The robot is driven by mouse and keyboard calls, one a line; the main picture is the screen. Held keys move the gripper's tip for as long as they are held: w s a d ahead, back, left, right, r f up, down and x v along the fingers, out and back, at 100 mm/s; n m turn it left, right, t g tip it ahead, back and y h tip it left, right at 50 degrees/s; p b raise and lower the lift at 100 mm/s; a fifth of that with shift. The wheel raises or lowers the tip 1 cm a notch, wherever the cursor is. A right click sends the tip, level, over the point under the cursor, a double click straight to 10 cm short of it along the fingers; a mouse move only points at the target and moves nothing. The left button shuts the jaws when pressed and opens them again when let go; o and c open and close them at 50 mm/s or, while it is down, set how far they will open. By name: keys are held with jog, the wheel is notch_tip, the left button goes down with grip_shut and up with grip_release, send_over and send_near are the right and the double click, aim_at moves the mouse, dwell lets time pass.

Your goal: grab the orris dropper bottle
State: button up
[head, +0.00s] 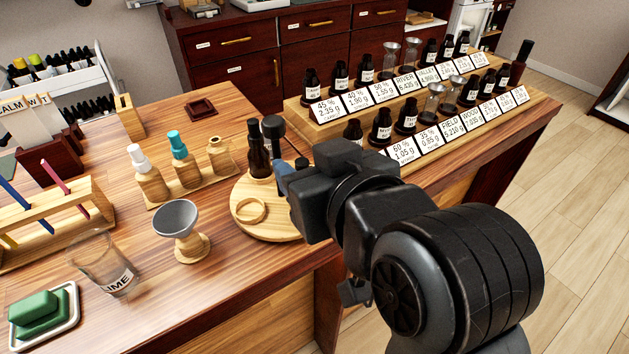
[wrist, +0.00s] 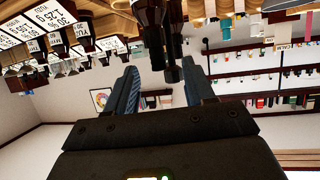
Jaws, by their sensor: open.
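I cannot read the name orris on any bottle. Two dark bottles stand close together on a round wooden board: a brown dropper bottle (head: 258,158) and a black-topped one (head: 272,126) just behind it. More dark dropper bottles, such as one at the riser's left end (head: 311,90), stand in two rows behind white cards. My gripper (head: 282,176) is just right of the two bottles, at the board's right edge. In the wrist view, which is upside down, its blue fingers (wrist: 160,80) are apart and empty. Two dark bottle shapes (wrist: 152,35) appear beyond them.
The round board (head: 240,222) also holds a wooden ring. A grey funnel cup (head: 177,219), a glass (head: 108,268), three small bottles on a wooden strip and a test-tube rack stand to the left. The two-level riser (head: 300,112) lies to the right. Bare table shows at the front.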

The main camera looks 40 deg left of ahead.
jog(key=shift+x, duration=1.5)
jog(key=shift+c, duration=0.2)
grip_shut()
